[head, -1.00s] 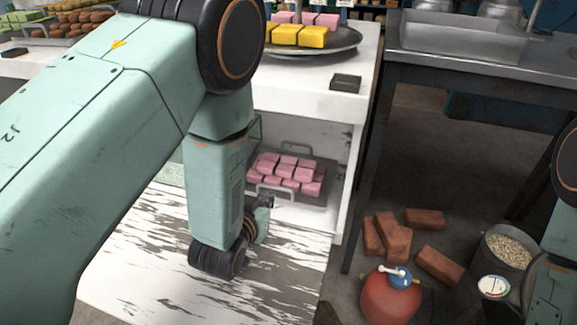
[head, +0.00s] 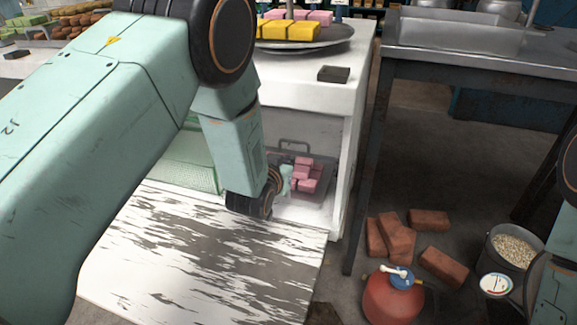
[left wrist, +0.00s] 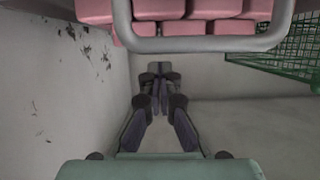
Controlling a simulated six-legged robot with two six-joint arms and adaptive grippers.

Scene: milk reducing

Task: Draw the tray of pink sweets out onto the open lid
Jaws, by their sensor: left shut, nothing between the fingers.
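The dark tray (head: 327,162) of pink sweets (head: 309,175) sits inside the white cabinet; my left gripper and wrist hide its front left part. Its rear handle (head: 295,143) shows. In the left wrist view the near handle (left wrist: 200,44) crosses the top, with pink sweets (left wrist: 225,27) behind it. My left gripper (head: 286,182) reaches in at the tray's front. Its fingers (left wrist: 160,70) are shut and empty, their tips appearing just below the handle bar with a gap in the picture. The open lid (head: 200,250), worn white, lies in front of the cabinet.
A green wire basket (left wrist: 290,50) stands beside the tray in the cabinet. The cabinet's side wall (left wrist: 50,90) is close on the other side. Bricks (head: 395,235), a red canister (head: 390,298) and a bucket (head: 510,255) stand on the floor at right.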

